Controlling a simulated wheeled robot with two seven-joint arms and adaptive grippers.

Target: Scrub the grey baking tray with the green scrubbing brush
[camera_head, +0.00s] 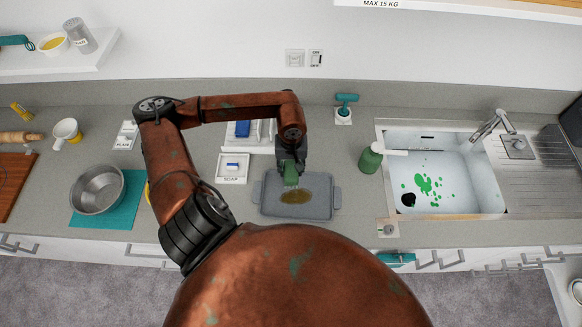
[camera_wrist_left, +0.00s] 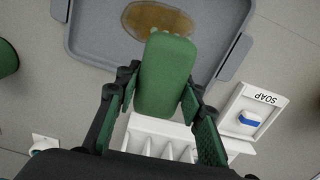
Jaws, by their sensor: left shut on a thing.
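The grey baking tray (camera_head: 322,204) lies flat on the counter in front of me, with a brown-yellow stain (camera_head: 296,197) on its floor. It also shows in the left wrist view (camera_wrist_left: 90,30), with the stain (camera_wrist_left: 150,18) near the top. My left gripper (camera_head: 291,166) is over the tray's back edge, pointing down. It is shut on the green scrubbing brush (camera_head: 290,178), which shows between the fingers in the left wrist view (camera_wrist_left: 165,75). The brush's end is close to the stain; I cannot tell whether it touches the tray. My right gripper is not in view.
A soap dish (camera_head: 232,172) and a white rack (camera_head: 262,136) stand left of and behind the tray. A green bottle (camera_head: 370,160) stands between tray and sink (camera_head: 460,195), which holds green splotches. A metal bowl (camera_head: 97,188) sits on a teal mat at left.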

